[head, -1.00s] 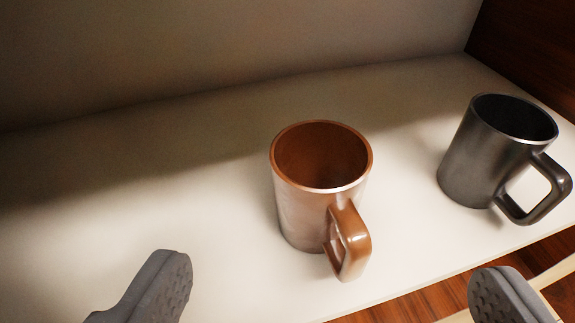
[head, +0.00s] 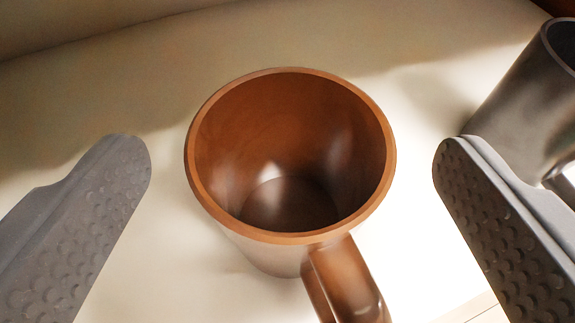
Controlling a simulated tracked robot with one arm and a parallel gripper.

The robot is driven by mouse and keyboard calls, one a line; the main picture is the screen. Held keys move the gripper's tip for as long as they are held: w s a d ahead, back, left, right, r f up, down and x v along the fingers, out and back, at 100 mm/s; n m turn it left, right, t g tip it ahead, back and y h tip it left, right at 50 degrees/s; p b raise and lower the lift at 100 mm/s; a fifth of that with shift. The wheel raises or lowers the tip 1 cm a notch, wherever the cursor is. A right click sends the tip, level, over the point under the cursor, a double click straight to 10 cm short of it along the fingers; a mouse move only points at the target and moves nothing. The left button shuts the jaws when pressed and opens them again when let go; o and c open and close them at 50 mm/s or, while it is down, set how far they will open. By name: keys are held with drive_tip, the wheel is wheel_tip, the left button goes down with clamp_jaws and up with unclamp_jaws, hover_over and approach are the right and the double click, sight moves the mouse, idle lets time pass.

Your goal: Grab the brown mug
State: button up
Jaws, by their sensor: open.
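The brown mug (head: 270,255) stands upright in the middle of the head view, on a pale shelf-like surface. I look down into it and it is empty. Its handle points toward the bottom of the picture, slightly right, and is partly cut off by the frame edge. My gripper (head: 292,160) is open, with one grey textured finger to the left of the mug and one to the right. Visible gaps separate both fingers from the mug, and neither seems to touch it.
A dark grey mug (head: 525,95) stands close behind the right finger, partly cut off by the right edge. The pale surface (head: 90,90) is clear to the left and behind the brown mug. A wall (head: 60,20) rises at the back left.

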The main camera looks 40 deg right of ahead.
sight(289, 106)
drive_tip(key=shift+w+d+f+b, duration=0.45)
drive_tip(key=shift+w+d+f, duration=0.1)
drive_tip(key=shift+w+f, duration=0.25)
drive_tip(key=shift+w+d, duration=0.3)
drive_tip(key=shift+w, duration=0.15)
drive_tip(key=c, duration=1.6)
